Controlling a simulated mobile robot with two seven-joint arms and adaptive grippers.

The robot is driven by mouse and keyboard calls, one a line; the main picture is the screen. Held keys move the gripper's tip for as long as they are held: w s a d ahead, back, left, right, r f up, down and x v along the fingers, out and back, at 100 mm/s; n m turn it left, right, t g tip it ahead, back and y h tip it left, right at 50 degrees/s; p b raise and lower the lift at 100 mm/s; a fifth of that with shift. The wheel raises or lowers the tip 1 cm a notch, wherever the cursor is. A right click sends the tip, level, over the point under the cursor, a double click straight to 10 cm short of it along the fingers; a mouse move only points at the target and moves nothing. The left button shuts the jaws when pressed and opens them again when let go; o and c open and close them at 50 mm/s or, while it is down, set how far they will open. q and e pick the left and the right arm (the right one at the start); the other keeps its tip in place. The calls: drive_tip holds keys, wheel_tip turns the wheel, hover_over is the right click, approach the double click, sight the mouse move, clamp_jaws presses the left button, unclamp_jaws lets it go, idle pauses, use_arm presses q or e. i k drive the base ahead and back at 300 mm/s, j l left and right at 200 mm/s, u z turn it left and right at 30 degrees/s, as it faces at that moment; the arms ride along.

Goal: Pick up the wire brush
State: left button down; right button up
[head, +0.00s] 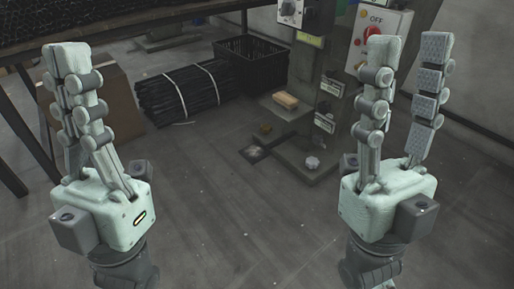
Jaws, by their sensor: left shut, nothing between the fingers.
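A small tan block-like thing (286,100), possibly the wire brush, lies on a ledge at the base of the grey press, right of centre in the head view. It is too small for me to make out bristles. My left gripper (67,60) is shut and empty, raised upright at the left, well apart from it. My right gripper (408,52) is open and empty, raised upright at the right with its fingers spread. It is also apart from the tan thing and covers part of the press.
The grey press (322,90) carries a control box with a red button (371,34). A pale knob-like thing (312,163) sits at its base. A black crate (250,63), a strapped black bundle (180,95) and a cardboard box (116,100) stand behind. The middle floor is clear.

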sight(286, 101)
drive_tip(key=i+j, duration=0.2)
drive_tip(key=i, duration=0.3)
drive_tip(key=i+j+z, duration=0.1)
drive_tip(key=i, duration=0.35)
drive_tip(key=i+j, duration=0.35)
drive_tip(key=i, duration=0.15)
drive_tip(key=i+j+z, duration=0.1)
drive_tip(key=i+j, duration=0.15)
drive_tip(key=i, duration=0.25)
